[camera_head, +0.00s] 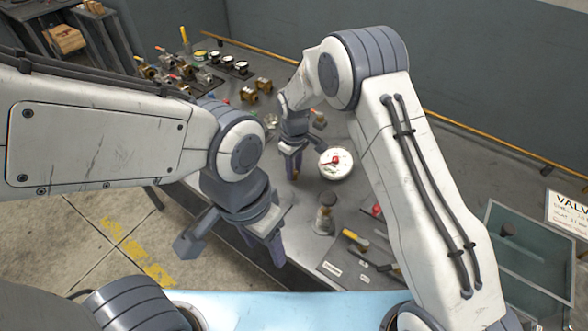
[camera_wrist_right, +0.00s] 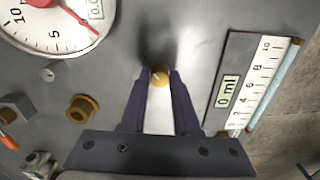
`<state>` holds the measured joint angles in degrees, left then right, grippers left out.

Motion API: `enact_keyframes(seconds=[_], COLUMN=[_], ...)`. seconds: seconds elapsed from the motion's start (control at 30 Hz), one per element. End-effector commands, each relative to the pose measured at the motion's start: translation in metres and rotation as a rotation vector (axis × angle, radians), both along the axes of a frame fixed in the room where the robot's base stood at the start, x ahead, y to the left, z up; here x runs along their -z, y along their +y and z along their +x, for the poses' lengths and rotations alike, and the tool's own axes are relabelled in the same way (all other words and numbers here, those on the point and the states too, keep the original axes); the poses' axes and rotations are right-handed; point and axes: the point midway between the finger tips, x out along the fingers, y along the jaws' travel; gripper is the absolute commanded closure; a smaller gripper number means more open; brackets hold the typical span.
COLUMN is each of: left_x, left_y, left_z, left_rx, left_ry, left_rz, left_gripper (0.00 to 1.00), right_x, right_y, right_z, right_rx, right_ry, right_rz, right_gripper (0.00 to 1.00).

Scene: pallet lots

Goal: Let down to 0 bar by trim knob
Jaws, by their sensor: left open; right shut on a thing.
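My right gripper (camera_head: 291,162) is over the bench beside the white round gauge (camera_head: 343,172). In the right wrist view my right gripper (camera_wrist_right: 159,84) is shut on a small brass knob (camera_wrist_right: 159,76), taken to be the trim knob, on a grey panel. The gauge (camera_wrist_right: 57,42) is cut off at the top left there; its red needle points to the lower right, past the 5 mark. A small label at its right edge is partly cut off. My left gripper (camera_head: 232,243) is open and empty, in front of the bench edge.
A brass fitting (camera_wrist_right: 83,108) is at the left. Several valves and small gauges (camera_head: 215,62) crowd the far bench. A clear-topped box (camera_head: 530,240) is at the right.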

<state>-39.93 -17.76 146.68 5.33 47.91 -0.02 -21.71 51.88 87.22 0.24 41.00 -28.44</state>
Motion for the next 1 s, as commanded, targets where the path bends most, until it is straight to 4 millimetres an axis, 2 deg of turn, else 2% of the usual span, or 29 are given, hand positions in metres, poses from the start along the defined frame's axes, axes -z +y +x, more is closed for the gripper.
enact_keyframes(seconds=[0.6,1.0], left_x=[0.0025,0.0029], left_y=[0.0,0.0], left_z=[0.0,0.0], left_rx=[0.0,0.0], left_ry=[0.0,0.0], left_rz=[0.0,0.0], left_gripper=[0.4,0.4], right_x=[-0.0013,-0.0015], right_y=[0.0,0.0], right_z=[0.0011,0.0012], right_rx=[-0.537,-0.697], right_ry=[-0.002,-0.004], right_rz=[0.0,0.0], right_gripper=[1.0,1.0])
